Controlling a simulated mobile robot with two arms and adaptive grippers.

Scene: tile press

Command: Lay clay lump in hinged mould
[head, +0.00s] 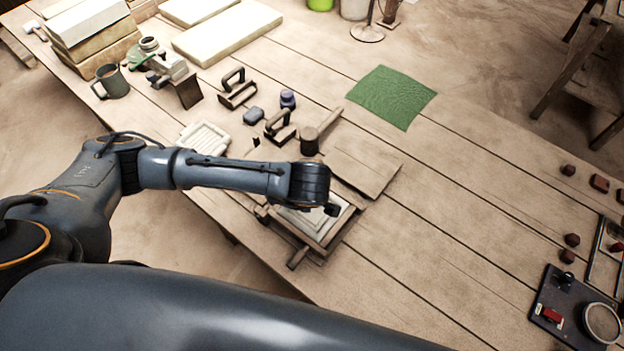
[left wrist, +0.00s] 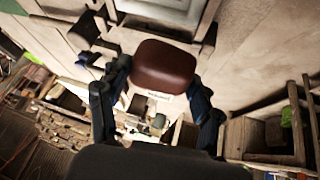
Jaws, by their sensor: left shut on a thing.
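The clay lump (left wrist: 165,66), a smooth reddish-brown block, is between the two dark fingers of my left gripper (left wrist: 159,76), which is shut on it. The hinged mould (head: 314,222) is a wooden frame with a pale, stepped recess, near the table's front edge. Its flat wooden lid (head: 366,164) appears swung open behind it. In the head view my left wrist hangs over the mould and hides part of it, and I cannot make out the lump there. In the left wrist view part of the mould (left wrist: 172,12) shows beyond the lump. My right gripper is out of view.
Around the mould are a mallet (head: 312,140), wooden-handled blocks (head: 238,92) and a pale moulded tile (head: 204,138). A green cloth (head: 391,97) lies farther back. Several dark red lumps (head: 571,240) and a dark board (head: 570,305) are at the right. The table between is clear.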

